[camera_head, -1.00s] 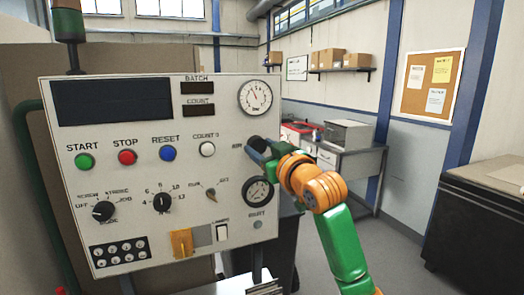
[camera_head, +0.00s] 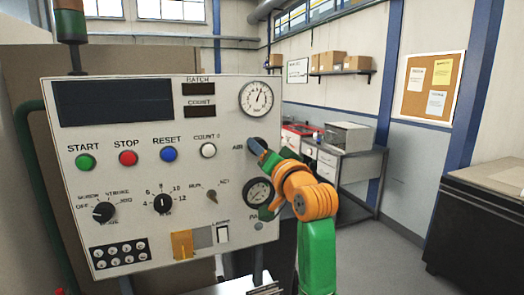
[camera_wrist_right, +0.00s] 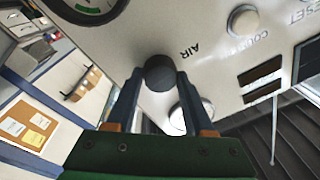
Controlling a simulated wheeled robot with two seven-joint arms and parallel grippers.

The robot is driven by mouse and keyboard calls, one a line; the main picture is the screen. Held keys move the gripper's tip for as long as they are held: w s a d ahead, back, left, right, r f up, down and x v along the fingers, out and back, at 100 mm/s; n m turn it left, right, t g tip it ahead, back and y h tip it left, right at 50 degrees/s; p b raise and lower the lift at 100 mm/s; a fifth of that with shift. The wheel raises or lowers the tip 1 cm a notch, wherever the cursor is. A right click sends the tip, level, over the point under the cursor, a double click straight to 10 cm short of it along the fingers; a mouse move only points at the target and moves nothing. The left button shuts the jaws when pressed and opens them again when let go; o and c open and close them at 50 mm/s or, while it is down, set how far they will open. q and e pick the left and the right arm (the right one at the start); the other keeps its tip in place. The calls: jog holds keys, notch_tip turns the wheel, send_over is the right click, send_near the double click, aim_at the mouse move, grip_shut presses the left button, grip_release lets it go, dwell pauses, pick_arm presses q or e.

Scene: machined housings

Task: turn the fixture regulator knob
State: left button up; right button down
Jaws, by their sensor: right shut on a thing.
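The regulator knob (camera_head: 254,144) is a small dark round knob on the right side of the grey control panel (camera_head: 225,150), by the label "AIR". In the right wrist view, the dark knob (camera_wrist_right: 159,70) sits between the two fingers of my right gripper (camera_wrist_right: 160,82). In the head view, my right gripper (camera_head: 262,151) reaches the knob from the right and partly hides it. The gripper is shut on the knob. A round gauge (camera_head: 256,98) above has its needle pointing up and slightly right. My left gripper is not in view.
A second gauge (camera_head: 258,192) lies just below the knob, close to my right arm. Green, red, blue and white buttons run across the panel. A grey bench (camera_head: 345,170) and a dark cabinet (camera_head: 475,220) stand behind on the right, with open floor between.

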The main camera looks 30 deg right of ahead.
jog(key=shift+r+m, duration=0.15)
jog(key=shift+m, duration=0.55)
jog(key=shift+c, duration=1.4)
grip_release()
jog(key=shift+s, duration=0.1)
jog(key=b+v, duration=0.3)
jog(key=v, duration=0.4)
jog(key=shift+b, duration=0.4)
